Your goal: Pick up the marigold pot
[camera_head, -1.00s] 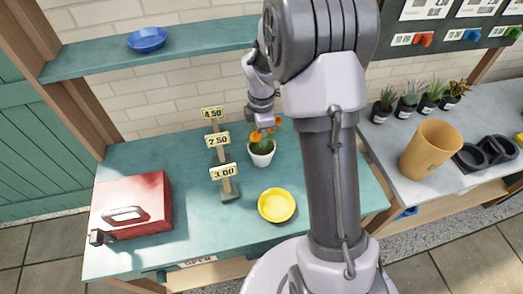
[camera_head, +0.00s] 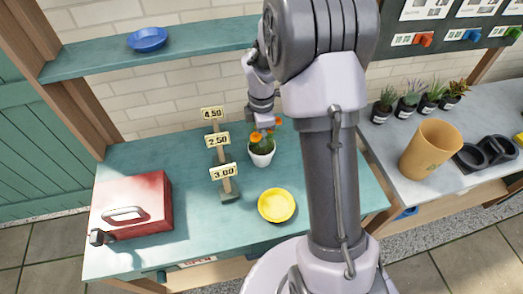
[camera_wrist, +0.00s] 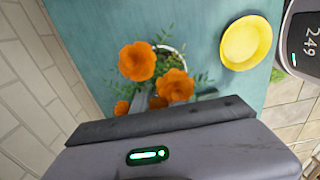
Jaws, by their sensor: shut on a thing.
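The marigold pot (camera_head: 262,159) is a small white pot with green leaves and orange flowers. It stands upright on the teal table near the wall. My gripper (camera_head: 265,128) is above it, pointing down among the flowers. In the wrist view the orange flowers (camera_wrist: 137,61) and the pot's white rim (camera_wrist: 183,57) show just beyond my gripper (camera_wrist: 150,100). The fingertips are mostly hidden by the blooms and leaves. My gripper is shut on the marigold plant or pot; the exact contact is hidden.
A yellow saucer (camera_head: 276,205) lies in front of the pot. A price-sign post (camera_head: 222,160) stands close on the left. A red box (camera_head: 132,205) is at the table's left. A blue bowl (camera_head: 147,39) is on the shelf. An orange pot (camera_head: 430,150) stands on the right counter.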

